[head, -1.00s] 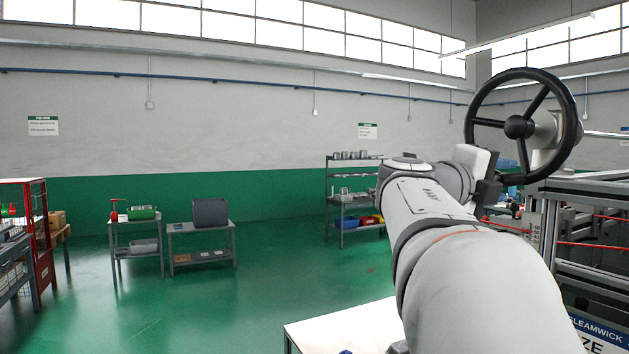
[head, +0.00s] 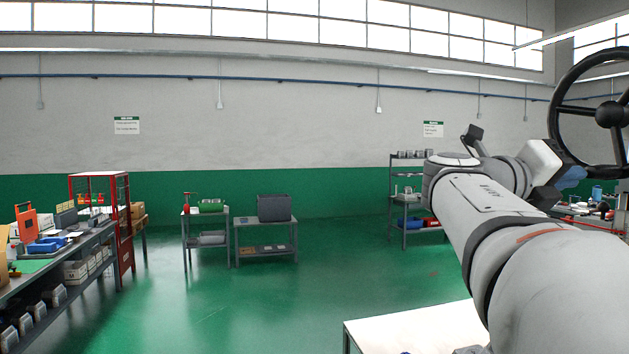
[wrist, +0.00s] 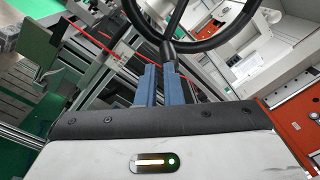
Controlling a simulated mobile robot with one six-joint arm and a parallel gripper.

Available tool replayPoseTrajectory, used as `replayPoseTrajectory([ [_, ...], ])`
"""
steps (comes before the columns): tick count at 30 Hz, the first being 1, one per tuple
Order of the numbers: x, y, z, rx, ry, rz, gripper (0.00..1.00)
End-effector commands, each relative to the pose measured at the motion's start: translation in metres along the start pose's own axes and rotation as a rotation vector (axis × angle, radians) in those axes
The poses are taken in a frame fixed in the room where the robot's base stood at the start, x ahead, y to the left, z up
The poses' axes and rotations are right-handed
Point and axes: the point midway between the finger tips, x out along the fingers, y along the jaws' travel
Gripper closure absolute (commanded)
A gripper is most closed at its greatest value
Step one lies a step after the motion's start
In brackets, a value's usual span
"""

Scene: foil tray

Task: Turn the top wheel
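The wheel (head: 610,114) is a black handwheel with spokes and a round hub, cut off by the right edge of the head view. Part of its rim and a spoke also show at the top of the wrist view (wrist: 216,44). My gripper (wrist: 161,68) has two blue fingers pointing up at the rim's lower part. The fingers are close together with a narrow gap. A dark piece meets the right fingertip; I cannot tell whether they grip it. In the head view, the blue fingers show beside the wheel's lower left rim.
A white tabletop (head: 415,330) lies below my arm. Left are a grey workbench (head: 70,255) and a red cage (head: 125,235). Small carts and a shelf (head: 408,158) stand near the far wall. The green floor between is clear. Metal framing and a red cable show in the wrist view.

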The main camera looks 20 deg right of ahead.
Motion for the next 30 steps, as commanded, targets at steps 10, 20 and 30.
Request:
replayPoseTrajectory([
  [10, -0.015, 0.028, 0.008, 0.63, -0.001, -0.065, 1.0],
  [20, -0.034, 0.053, 0.017, 1.257, -0.045, -0.131, 1.0],
  [30, -0.054, 0.071, 0.022, 1.789, -0.116, -0.179, 1.0],
])
